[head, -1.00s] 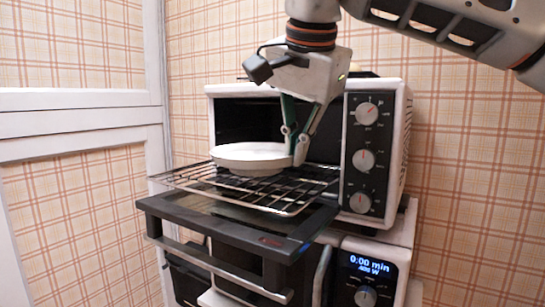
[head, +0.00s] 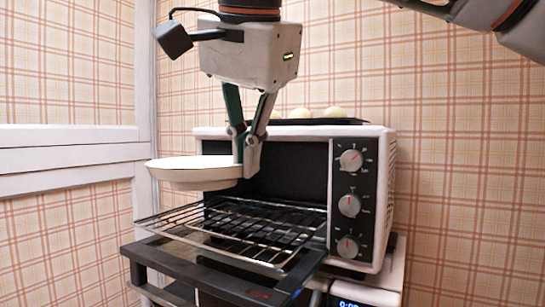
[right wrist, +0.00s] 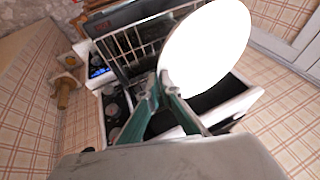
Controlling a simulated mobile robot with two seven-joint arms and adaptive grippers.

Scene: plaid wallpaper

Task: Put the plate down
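A white round plate (head: 190,171) is held by its right edge in my right gripper (head: 247,165), whose fingers are shut on the rim. The plate is close to level in the head view, above the left part of the pulled-out wire rack (head: 240,232) of a toaster oven (head: 292,172), with a gap beneath it. In the right wrist view the plate (right wrist: 207,45) looks bright white, and the gripper (right wrist: 163,85) pinches its near edge. The oven door (head: 215,275) is folded down open. My left gripper is not in view.
A dark tray (head: 305,121) with several pale round items sits on top of the oven. A microwave (head: 370,293) with a lit display stands below. A plaid wall is behind, and a white frame (head: 70,160) is at the left.

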